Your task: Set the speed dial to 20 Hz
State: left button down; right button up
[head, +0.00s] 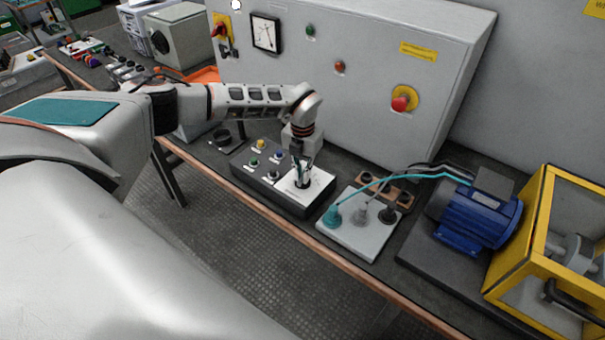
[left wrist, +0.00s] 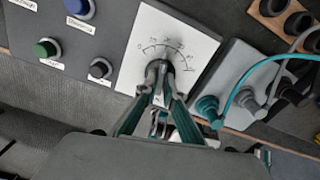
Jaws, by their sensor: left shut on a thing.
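The speed dial is a black knob (left wrist: 157,68) in the middle of a white scale plate (left wrist: 186,28) with printed marks. The plate (head: 317,186) sits at the right end of a dark control box (head: 243,174). My left gripper (head: 302,184) comes down on the dial from above. In the left wrist view my left gripper (left wrist: 160,72) has both fingers closed on the knob. The fingers hide much of the knob, and I cannot read which mark it points to. My right gripper is in neither view.
Green, blue, yellow and black buttons are on the same box, left of the dial. A light plate with plugged teal and grey cables (head: 372,236) stands close on the right. A blue motor (head: 474,215) and yellow cage (head: 529,247) stand farther right. A grey cabinet (head: 350,100) rises behind.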

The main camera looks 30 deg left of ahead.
pick_arm(q)
jog(key=c, duration=2.2)
grip_release()
jog(key=shift+o, duration=0.2)
notch_tip(320, 180, up, 12)
jog(key=shift+d, duration=0.1)
